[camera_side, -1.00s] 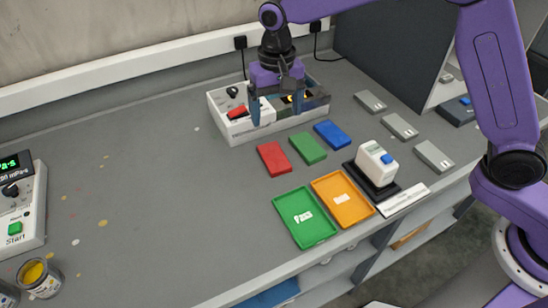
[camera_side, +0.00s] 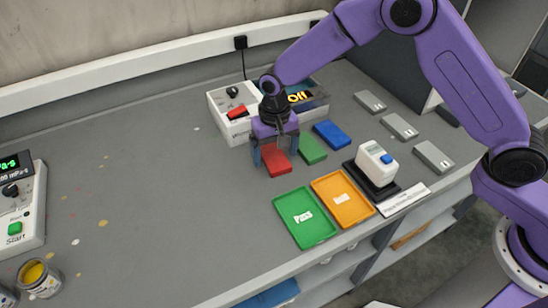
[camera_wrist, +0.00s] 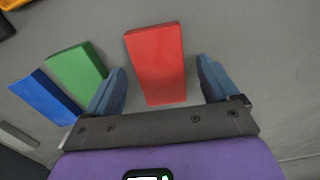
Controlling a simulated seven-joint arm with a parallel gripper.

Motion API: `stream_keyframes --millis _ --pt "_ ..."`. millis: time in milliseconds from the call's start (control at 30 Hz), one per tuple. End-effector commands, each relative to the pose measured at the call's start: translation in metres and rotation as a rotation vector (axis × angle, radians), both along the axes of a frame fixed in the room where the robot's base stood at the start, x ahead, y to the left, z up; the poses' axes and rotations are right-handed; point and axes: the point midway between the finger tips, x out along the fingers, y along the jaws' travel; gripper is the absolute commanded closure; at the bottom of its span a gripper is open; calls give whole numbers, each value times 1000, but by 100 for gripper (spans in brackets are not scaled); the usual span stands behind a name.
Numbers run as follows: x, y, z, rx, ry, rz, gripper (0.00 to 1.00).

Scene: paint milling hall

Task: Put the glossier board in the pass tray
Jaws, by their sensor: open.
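Three coloured boards lie in a row on the grey bench: a red board (camera_side: 275,161), a green board (camera_side: 312,149) and a blue board (camera_side: 332,134). I cannot tell from these views which is glossier. My gripper (camera_side: 276,160) is open and over the red board. In the wrist view, the red board (camera_wrist: 156,62) lies between the two blue fingers, with the green board (camera_wrist: 77,70) and blue board (camera_wrist: 46,97) to the left. The green pass tray (camera_side: 304,217), marked "Pass", is empty near the front edge of the bench.
An orange tray (camera_side: 343,198) sits right beside the pass tray. A white meter on a black base (camera_side: 376,167) stands to its right. Grey blocks (camera_side: 400,126) lie at right. The bench's left-middle is clear.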

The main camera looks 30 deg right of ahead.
Motion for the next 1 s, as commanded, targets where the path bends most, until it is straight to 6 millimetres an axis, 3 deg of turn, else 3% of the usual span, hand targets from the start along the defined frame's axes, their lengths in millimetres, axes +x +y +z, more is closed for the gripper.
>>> stream_keyframes --millis 300,367,500,567,600,1000 --pt "0 0 -6 0 -1 0 12" --pt "0 0 -6 0 0 0 28" --pt "0 0 -6 0 0 0 73" --pt "0 0 -6 0 -1 0 73" --pt "0 0 -6 0 -1 0 78" --pt "0 1 5 2 -3 0 78"
